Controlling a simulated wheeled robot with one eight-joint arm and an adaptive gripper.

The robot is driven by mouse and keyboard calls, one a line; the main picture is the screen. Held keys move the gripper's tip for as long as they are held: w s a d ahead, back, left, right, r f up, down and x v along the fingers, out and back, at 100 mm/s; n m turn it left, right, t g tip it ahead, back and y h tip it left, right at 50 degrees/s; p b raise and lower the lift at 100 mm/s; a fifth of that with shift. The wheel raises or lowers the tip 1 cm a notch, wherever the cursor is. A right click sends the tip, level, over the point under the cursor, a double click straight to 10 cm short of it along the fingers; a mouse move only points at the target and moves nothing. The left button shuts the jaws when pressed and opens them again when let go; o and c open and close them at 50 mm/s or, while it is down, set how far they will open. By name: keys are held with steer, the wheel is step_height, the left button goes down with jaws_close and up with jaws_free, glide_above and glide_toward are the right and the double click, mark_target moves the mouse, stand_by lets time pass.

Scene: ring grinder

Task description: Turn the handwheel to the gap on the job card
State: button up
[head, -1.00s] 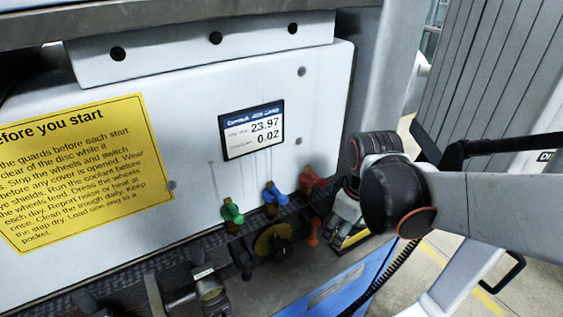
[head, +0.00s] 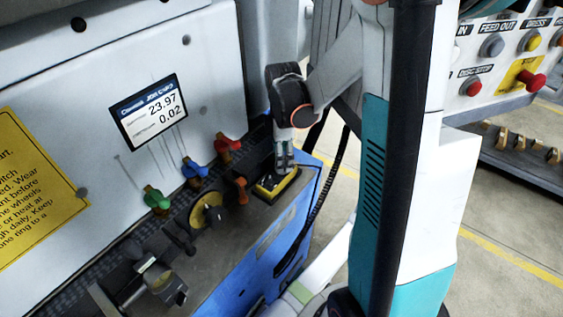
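The job card (head: 149,110) is a small black-framed display on the white machine face, at the left of the head view. It reads 23.97 and, below that, 0.02. A yellow disc with a black knob (head: 208,214) sits on the ledge under it; I cannot tell whether this is the handwheel. My gripper (head: 285,162) points down at the right end of the ledge, over or beside a small yellow-and-black box (head: 277,188), right of the disc and apart from it. Its fingers are small and dark here, so their opening and any contact are unclear.
Green (head: 156,198), blue (head: 194,172) and red (head: 228,147) valve handles line the ledge, with an orange one (head: 241,190) nearby. A button panel (head: 505,60) with a red knob is at the upper right. Open floor (head: 500,215) lies at right.

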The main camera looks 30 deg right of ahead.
steer(key=shift+f+b, duration=0.35)
steer(key=shift+f, duration=1.1)
steer(key=shift+c, duration=0.5)
steer(key=c, duration=1)
steer(key=shift+o, duration=0.2)
steer(key=shift+m, duration=0.3)
steer(key=m, duration=0.3)
steer(key=shift+b, duration=0.35)
steer(key=m, duration=0.5)
steer(key=m+b, duration=0.1)
steer(key=m, duration=0.3)
steer(key=shift+m, duration=2.2)
